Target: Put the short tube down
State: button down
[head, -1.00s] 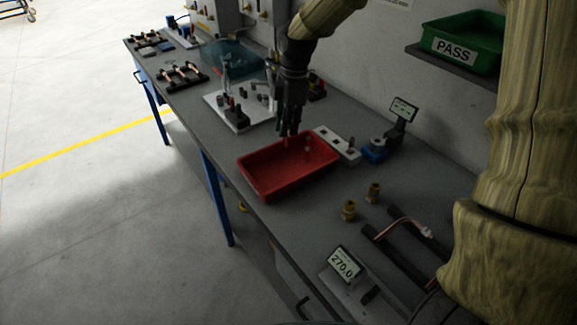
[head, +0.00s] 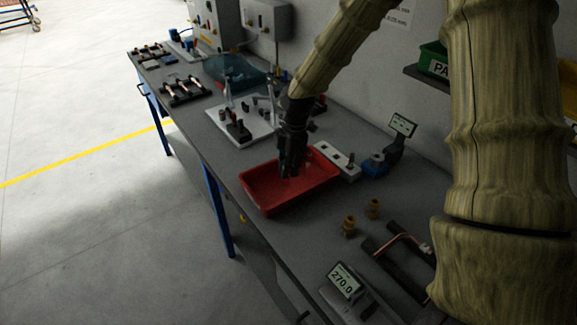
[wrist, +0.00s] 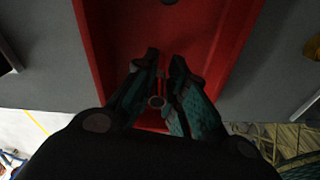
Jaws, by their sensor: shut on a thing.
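My gripper (head: 289,172) points down into the red tray (head: 262,203) on the workbench. In the wrist view my gripper (wrist: 160,75) has its two fingers close together around a small tube (wrist: 156,101), seen nearly end-on with a round, dark opening. The tube is between the fingers, low over the red tray floor (wrist: 205,55). Whether it touches the floor cannot be told. In the head view the tube is hidden by the fingers. A dark round thing (wrist: 168,2) shows at the top edge of the wrist view, inside the tray.
Right of the tray are a pale block with holes (head: 338,160), a blue device (head: 376,164) and two brass fittings (head: 349,226). A bent copper tube (head: 400,240) lies on dark supports. A display reading 270.0 (head: 345,281) stands at the front. A white fixture plate (head: 240,122) is behind the tray.

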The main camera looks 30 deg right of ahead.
jog(key=shift+f, duration=0.1)
jog(key=c, duration=1.9)
grip_release()
jog(key=shift+f, duration=0.1)
jog(key=o, duration=0.5)
jog(key=r+b, duration=0.1)
jog(key=r, duration=0.3)
jog(key=d+r+b, duration=0.1)
jog(key=r, duration=0.3)
jog(key=r+b, duration=0.1)
jog(key=r, duration=0.3)
jog(key=shift+s+d+r, duration=0.1)
jog(key=shift+d+r, duration=0.05)
